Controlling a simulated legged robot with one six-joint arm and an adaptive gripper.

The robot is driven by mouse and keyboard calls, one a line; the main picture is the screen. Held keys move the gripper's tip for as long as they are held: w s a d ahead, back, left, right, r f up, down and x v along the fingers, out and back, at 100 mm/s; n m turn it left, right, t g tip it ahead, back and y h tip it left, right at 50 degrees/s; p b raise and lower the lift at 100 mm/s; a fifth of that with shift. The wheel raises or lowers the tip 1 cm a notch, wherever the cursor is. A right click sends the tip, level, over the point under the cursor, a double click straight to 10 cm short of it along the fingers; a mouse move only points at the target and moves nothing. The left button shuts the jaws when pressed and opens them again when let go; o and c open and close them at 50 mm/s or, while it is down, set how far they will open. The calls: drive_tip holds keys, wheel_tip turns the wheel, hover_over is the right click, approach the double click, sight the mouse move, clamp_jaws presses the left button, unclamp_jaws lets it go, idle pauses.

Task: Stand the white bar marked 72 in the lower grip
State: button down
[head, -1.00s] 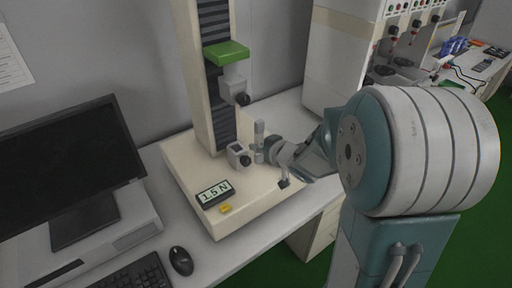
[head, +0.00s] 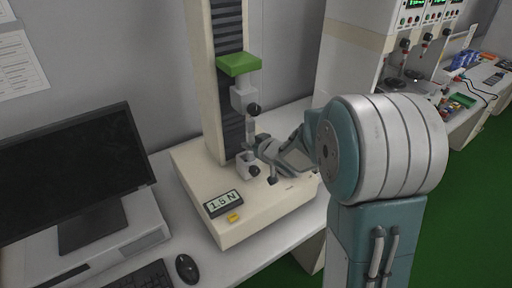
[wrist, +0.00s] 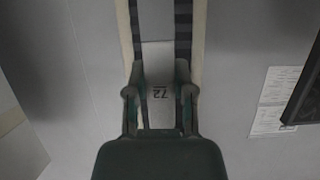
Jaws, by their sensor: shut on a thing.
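The white bar marked 72 (wrist: 160,60) stands between the two fingers of my gripper (wrist: 159,92) in the wrist view, with the black number upside down. In the head view my gripper (head: 258,143) is shut on the bar (head: 250,128) and holds it upright. The bar is directly above the lower grip (head: 246,167), a small block with a dark knob on the machine's base. Its bottom end is too small and partly hidden to tell whether it touches the grip. The upper grip (head: 242,99) hangs close above the bar, below the green crosshead (head: 238,65).
The testing machine's cream base (head: 265,217) carries a display reading 1.5 N (head: 223,203) and a yellow button (head: 234,217). A monitor (head: 75,175), keyboard (head: 140,276) and mouse (head: 187,268) are at the left. Another instrument stands at the back right.

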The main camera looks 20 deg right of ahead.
drive_tip(key=shift+w+a, duration=0.7)
drive_tip(key=shift+w, duration=0.2)
drive_tip(key=shift+w+d+f, duration=0.1)
drive_tip(key=shift+w+d, duration=0.1)
drive_tip(key=shift+w, duration=0.5)
drive_tip(key=shift+a, duration=0.25)
drive_tip(key=shift+s+d, duration=0.1)
drive_tip(key=shift+d, duration=0.15)
drive_tip(key=shift+a, duration=0.2)
drive_tip(key=shift+f, duration=0.1)
drive_tip(key=shift+f, duration=0.3)
